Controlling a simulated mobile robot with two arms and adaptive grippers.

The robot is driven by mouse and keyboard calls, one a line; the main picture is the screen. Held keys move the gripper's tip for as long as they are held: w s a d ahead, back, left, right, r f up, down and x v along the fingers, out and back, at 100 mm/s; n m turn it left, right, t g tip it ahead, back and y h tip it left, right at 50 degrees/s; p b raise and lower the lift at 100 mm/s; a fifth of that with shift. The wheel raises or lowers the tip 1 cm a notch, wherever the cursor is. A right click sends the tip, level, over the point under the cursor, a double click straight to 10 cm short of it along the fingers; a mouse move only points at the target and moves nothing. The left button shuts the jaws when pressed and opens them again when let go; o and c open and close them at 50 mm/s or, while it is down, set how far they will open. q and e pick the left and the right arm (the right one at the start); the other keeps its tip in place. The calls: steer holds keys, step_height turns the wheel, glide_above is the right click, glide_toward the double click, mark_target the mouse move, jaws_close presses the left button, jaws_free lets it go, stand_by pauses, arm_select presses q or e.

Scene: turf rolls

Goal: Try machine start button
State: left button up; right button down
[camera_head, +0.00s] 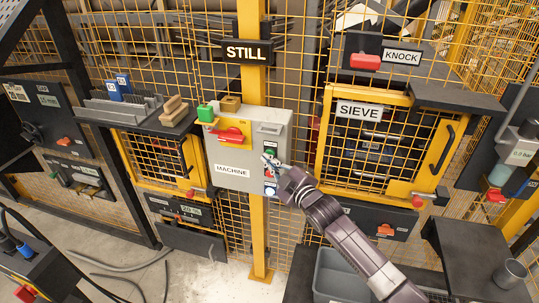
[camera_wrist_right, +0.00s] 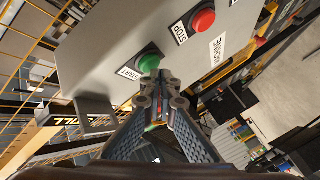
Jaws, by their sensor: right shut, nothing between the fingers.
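The grey control box labelled MACHINE (camera_head: 229,171) is mounted on the yellow fence post. Its green button marked START (camera_wrist_right: 149,63) is in the right wrist view, beside a red button marked STOP (camera_wrist_right: 203,21). My right gripper (camera_head: 271,163) is at the right side of the box front in the head view. It is shut and empty. In the right wrist view its fingertips (camera_wrist_right: 163,86) are right beside the green button, overlapping its lower edge in the picture. I cannot tell whether they touch it. My left gripper is not in view.
A red handle (camera_head: 231,135) sits on the box's upper left. A black STILL sign (camera_head: 246,52) hangs above. The yellow SIEVE door (camera_head: 325,135) is to the right, and a KNOCK panel (camera_head: 402,57) above it. A dark shelf (camera_head: 128,116) holds blocks at left.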

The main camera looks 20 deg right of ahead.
steer(key=shift+w+d, duration=0.25)
steer(key=shift+w, duration=0.1)
stand_by(0.6)
stand_by(0.3)
steer(key=shift+s+a+p, duration=0.4)
steer(key=shift+s+a, duration=0.05)
steer(key=shift+s, duration=0.3)
steer(key=s+a+p, duration=0.1)
steer(key=s, duration=0.1)
steer(key=s+a+p, duration=0.1)
steer(key=s+a, duration=0.1)
steer(key=shift+d+f, duration=0.1)
stand_by(0.7)
